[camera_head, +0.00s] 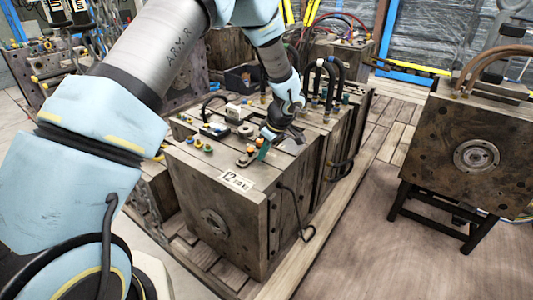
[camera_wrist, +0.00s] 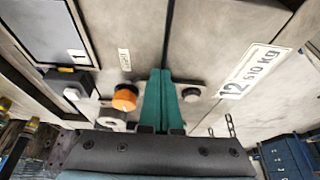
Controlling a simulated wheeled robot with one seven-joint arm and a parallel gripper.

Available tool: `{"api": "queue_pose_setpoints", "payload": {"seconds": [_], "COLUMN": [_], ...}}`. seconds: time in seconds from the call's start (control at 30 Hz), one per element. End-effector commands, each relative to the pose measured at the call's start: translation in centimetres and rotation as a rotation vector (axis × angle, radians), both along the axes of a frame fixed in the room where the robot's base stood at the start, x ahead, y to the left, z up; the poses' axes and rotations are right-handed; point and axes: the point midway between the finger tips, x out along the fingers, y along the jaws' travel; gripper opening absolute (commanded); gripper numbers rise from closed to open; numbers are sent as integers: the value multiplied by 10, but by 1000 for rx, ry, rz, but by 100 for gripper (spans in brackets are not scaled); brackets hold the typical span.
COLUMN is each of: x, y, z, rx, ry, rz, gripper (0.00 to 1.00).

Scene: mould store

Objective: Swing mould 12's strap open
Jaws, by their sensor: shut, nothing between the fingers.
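Mould 12 is a brown steel block (camera_head: 212,215) in the middle of the head view, with a white "12" label (camera_head: 236,180) on its top edge. The label also shows in the wrist view (camera_wrist: 252,72). A dark parting line (camera_wrist: 168,28) runs across its top. A short grey strap (camera_wrist: 201,95) appears to lie across this line, with a bolt head at its right; my fingers hide its middle. An orange knob (camera_wrist: 124,98) is just left of the fingers. My gripper (camera_wrist: 160,76), with teal fingers, is shut and empty over the strap; contact cannot be told. It also shows in the head view (camera_head: 263,153).
Another mould (camera_head: 470,150) stands on a black frame at right. Wooden floor (camera_head: 360,245) is clear between them.

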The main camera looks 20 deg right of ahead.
Motion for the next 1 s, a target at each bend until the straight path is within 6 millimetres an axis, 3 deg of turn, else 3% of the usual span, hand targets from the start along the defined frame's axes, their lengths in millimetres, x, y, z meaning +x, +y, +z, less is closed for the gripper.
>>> {"api": "queue_pose_setpoints", "payload": {"seconds": [0.27,0.7,1.0], "x": [2,24,26], "y": [0,-1,0], "z": [-1,-1,0], "rx": [1,0,0], "ry": [-2,-2,0], "rz": [16,362,406], "gripper": [0,0,0]}}
